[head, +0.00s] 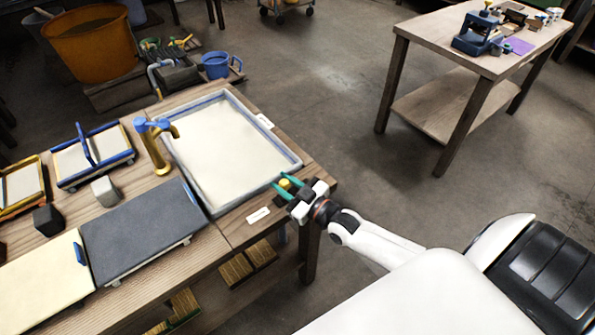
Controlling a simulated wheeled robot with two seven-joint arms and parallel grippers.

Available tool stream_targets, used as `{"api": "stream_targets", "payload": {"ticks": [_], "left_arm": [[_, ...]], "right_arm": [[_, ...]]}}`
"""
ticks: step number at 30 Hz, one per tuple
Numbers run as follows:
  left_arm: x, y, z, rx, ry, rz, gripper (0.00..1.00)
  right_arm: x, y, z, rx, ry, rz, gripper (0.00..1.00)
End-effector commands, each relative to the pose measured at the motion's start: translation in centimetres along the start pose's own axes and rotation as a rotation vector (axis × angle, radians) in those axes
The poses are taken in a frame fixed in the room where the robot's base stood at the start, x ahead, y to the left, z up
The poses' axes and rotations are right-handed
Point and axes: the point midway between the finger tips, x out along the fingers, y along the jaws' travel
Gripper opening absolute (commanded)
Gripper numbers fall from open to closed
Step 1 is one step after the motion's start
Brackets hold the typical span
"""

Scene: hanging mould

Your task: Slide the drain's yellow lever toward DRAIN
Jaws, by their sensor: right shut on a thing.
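The drain's yellow lever (285,184) shows as a small yellow knob at the near right corner of the basin. My right gripper (283,183) has green fingertips and is shut on the lever. The fingers and wrist hide most of the lever and its track. The basin (300,161) has a grey rim and holds a cream-coloured pulp or liquid. A small white label (258,215) lies left of my gripper, and another label (264,121) sits at the far right rim. Their writing is too small to read. My left gripper is not in view.
A brass faucet (153,150) with a blue handle stands left of the basin. A dark grey board (140,230) and framed moulds lie on the wooden bench. A second table (440,50) stands at the back right. Open floor lies between.

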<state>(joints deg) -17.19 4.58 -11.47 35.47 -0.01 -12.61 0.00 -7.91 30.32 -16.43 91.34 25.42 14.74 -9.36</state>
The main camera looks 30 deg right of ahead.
Motion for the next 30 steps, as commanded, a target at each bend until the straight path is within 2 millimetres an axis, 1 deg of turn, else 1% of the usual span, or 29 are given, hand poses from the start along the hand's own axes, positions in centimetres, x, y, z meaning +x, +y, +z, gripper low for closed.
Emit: {"api": "stream_targets", "payload": {"ticks": [1, 3, 11, 12, 15, 22, 25, 29, 30], "left_arm": [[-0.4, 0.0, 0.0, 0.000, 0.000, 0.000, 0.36], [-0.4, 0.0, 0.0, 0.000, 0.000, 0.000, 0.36], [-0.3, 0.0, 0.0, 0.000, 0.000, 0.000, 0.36], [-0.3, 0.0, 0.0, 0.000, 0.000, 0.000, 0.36], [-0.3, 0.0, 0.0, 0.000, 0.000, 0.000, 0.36], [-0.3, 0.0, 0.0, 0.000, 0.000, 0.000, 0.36], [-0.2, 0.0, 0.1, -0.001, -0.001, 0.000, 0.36], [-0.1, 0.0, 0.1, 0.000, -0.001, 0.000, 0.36], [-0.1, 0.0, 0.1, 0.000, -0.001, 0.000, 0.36]], "right_arm": [[0.1, 0.5, 0.3, 0.002, 0.001, 0.000, 0.00], [0.2, 0.8, 0.2, 0.000, 0.001, 0.001, 0.00], [0.2, 1.0, 0.1, 0.000, 0.001, 0.003, 0.00], [0.2, 1.0, 0.1, 0.001, 0.000, 0.003, 0.35], [0.2, 0.9, 0.1, 0.000, 0.001, 0.003, 0.49], [0.1, 0.8, 0.1, -0.001, 0.001, 0.001, 0.49], [-0.2, 0.8, 0.1, -0.001, 0.002, 0.001, 0.49], [-1.8, 0.8, 0.0, 0.000, 0.003, 0.001, 0.49], [-2.5, 0.8, -0.1, 0.000, 0.004, 0.001, 0.49]]}}
